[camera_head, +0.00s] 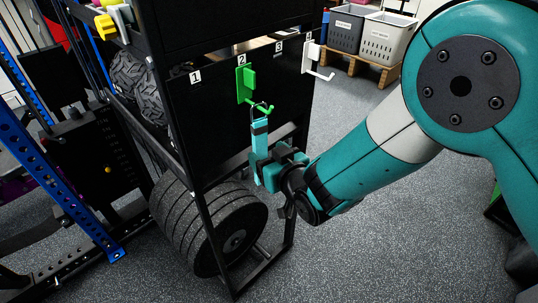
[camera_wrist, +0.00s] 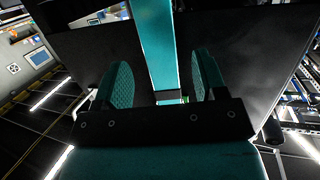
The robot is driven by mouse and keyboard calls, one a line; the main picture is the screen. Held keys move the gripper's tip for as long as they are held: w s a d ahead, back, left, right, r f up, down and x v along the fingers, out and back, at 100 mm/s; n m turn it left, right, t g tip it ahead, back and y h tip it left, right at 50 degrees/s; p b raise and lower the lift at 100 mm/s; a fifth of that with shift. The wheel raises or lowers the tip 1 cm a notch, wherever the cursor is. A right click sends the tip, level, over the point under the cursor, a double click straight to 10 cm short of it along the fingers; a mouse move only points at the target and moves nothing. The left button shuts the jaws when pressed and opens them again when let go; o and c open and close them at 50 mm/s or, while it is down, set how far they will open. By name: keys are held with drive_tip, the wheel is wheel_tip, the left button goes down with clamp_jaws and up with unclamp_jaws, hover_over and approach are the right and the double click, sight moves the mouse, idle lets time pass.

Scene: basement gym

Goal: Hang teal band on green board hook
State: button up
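The green hook (camera_head: 246,84) is fixed to the black board (camera_head: 215,105) below the number 2, its arm reaching out and down. The teal band (camera_head: 260,134) is upright just below the hook's end. Its dark top loop (camera_head: 262,107) is at the hook's tip and seems to be around it, but the exact contact is too small to tell. My gripper (camera_head: 264,168) is at the band's lower part. In the wrist view the band (camera_wrist: 153,42) runs between the two fingers of my gripper (camera_wrist: 165,80), with a gap on each side; the fingers are apart.
A white hook (camera_head: 317,62) is to the right of the green one. Black weight plates (camera_head: 215,225) sit low in the rack under the board. Grey bins (camera_head: 388,38) stand on a wooden pallet behind. The floor to the right of the rack is clear.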

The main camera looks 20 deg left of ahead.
drive_tip(key=b+v, duration=0.7)
drive_tip(key=v, duration=0.9)
drive_tip(key=w+d+r+m+g+h+p, duration=0.1)
drive_tip(key=d+r+m+h, duration=0.15)
drive_tip(key=d, duration=0.25)
drive_tip(key=w+d+r+m+g+h+p, duration=0.1)
drive_tip(key=d+m+h, duration=0.15)
drive_tip(key=d, duration=0.35)
drive_tip(key=s+d+r+g+h+p, duration=0.1)
drive_tip(key=s+d+r+g, duration=0.2)
drive_tip(key=s+d, duration=0.2)
drive_tip(key=s+d+r+n+g+h+p, duration=0.1)
drive_tip(key=s+d+r+g+h, duration=0.1)
drive_tip(key=s+d+r+g, duration=0.2)
drive_tip(key=shift+s+d+r, duration=0.2)
drive_tip(key=shift+s+d, duration=0.45)
drive_tip(key=shift+s, duration=1.05)
drive_tip(key=shift+c, duration=0.2)
